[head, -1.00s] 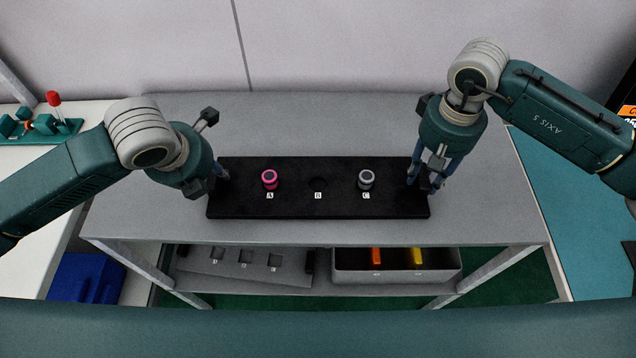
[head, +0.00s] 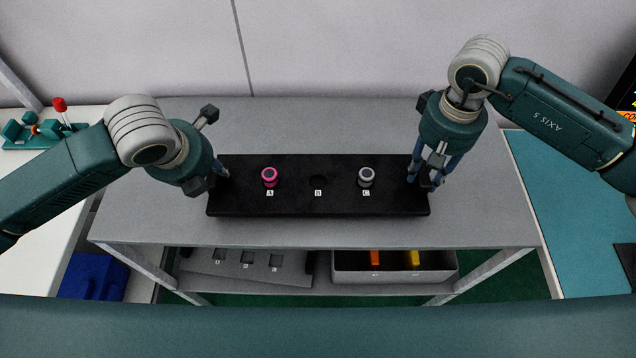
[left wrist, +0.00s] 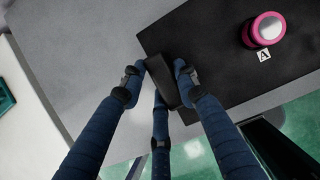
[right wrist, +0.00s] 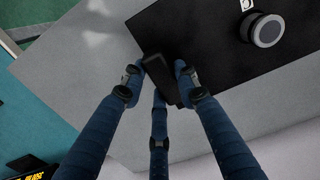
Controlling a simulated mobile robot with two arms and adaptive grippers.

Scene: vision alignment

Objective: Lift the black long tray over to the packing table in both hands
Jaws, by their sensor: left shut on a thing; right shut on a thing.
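The black long tray (head: 340,202) is level between my two grippers, over the grey table. It carries a pink ring-topped cylinder (head: 269,178) at A and a grey one (head: 366,178) at C; hole B is empty. My left gripper (head: 220,178) is shut on the tray's left end, and the left wrist view shows its fingers around a black grip (left wrist: 165,82). My right gripper (head: 424,178) is shut on the right end, around a similar grip (right wrist: 162,78) in the right wrist view. I cannot tell which surface is the packing table.
The grey table (head: 300,125) has a lower shelf with a grey slotted tray (head: 228,262) and a bin (head: 440,270) holding orange and yellow pieces. A white surface (head: 50,215) is at left with a blue bin (head: 92,277) below. A teal surface (head: 565,200) is at right.

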